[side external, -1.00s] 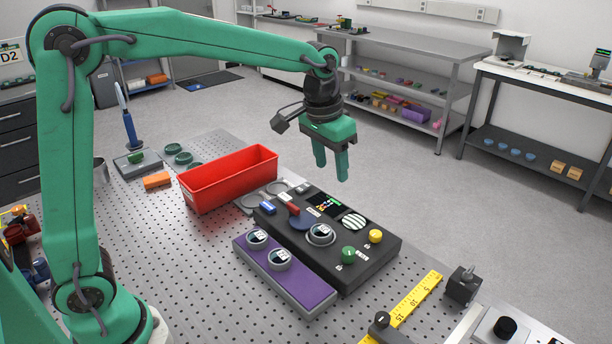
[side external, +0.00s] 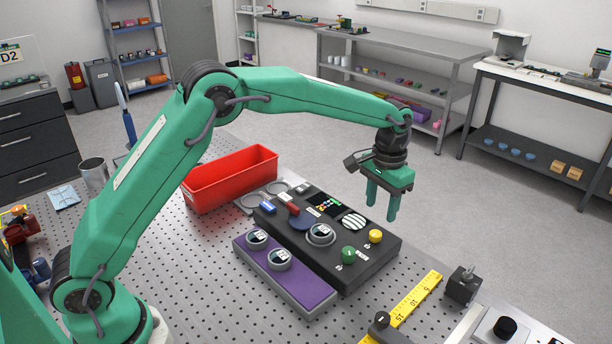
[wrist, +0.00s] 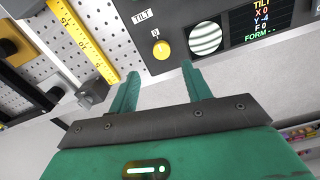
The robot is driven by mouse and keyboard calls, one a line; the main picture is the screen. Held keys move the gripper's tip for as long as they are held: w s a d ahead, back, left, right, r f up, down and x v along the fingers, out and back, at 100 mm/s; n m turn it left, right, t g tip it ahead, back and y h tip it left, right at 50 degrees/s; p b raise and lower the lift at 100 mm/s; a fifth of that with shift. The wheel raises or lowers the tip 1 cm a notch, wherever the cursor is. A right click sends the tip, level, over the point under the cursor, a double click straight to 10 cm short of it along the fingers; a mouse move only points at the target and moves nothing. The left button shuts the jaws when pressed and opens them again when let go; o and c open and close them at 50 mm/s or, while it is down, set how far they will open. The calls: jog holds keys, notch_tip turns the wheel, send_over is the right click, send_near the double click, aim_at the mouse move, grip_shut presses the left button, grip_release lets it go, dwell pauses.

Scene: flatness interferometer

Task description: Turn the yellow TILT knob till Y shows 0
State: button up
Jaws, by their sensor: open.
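The yellow TILT knob (side external: 375,236) sits at the right end of the dark instrument panel (side external: 385,262). In the wrist view the yellow knob (wrist: 162,49) lies ahead of my fingertips, between their lines. The screen (wrist: 262,18) reads TILT, X 0, Y -4, and a FORM line that I cannot read fully. A round striped fringe window (wrist: 204,39) is beside the knob. My gripper (side external: 381,208) is open and empty, above the knob and apart from it; its fingers (wrist: 160,82) also show in the wrist view. A green knob (side external: 348,254) is near the yellow one.
A purple tray (side external: 310,297) with two round pieces stands before the panel. A red bin (side external: 205,187) is behind left. A yellow ruler (side external: 417,298) and a dark block (side external: 463,285) lie to the right. The air around my gripper is clear.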

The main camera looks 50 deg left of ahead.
aim_at(376, 234)
jog(key=shift+f, duration=0.15)
jog(key=shift+a+f, duration=0.15)
jog(key=shift+f, duration=3.6)
jog(key=c, duration=1)
